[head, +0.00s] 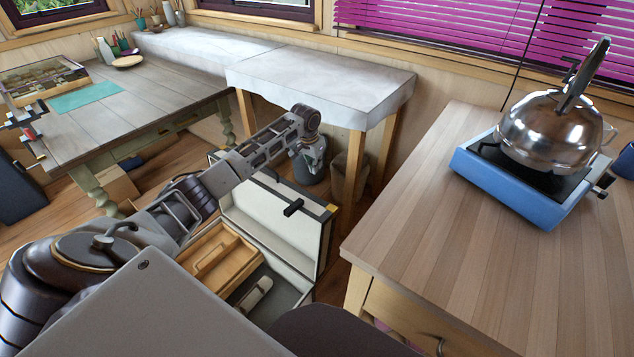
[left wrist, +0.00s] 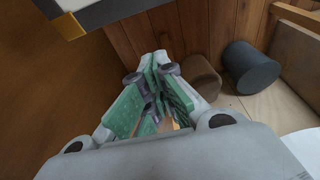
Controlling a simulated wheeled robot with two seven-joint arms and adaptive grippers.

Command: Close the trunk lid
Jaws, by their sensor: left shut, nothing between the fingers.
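The trunk lid (head: 268,215) stands open and upright, its pale inner face toward me. The trunk below it holds a wooden tray (head: 215,258) and a pale item in a grey compartment. My left arm reaches over the trunk, and my left gripper (head: 314,160) is beyond the lid's top edge, pointing down, shut and empty. In the left wrist view the green-padded fingers (left wrist: 155,95) are together, and a lid corner (left wrist: 85,14) with a yellow patch shows at top left, apart from them. My arm hides part of the trunk and lid. My right gripper is not in view.
A wooden counter (head: 510,245) with a blue stove (head: 525,180) and kettle (head: 553,130) stands at right, close to the lid. A cloth-covered table (head: 325,75) is behind. A brown bin (left wrist: 200,77) and dark grey bin (left wrist: 250,67) stand beyond the gripper.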

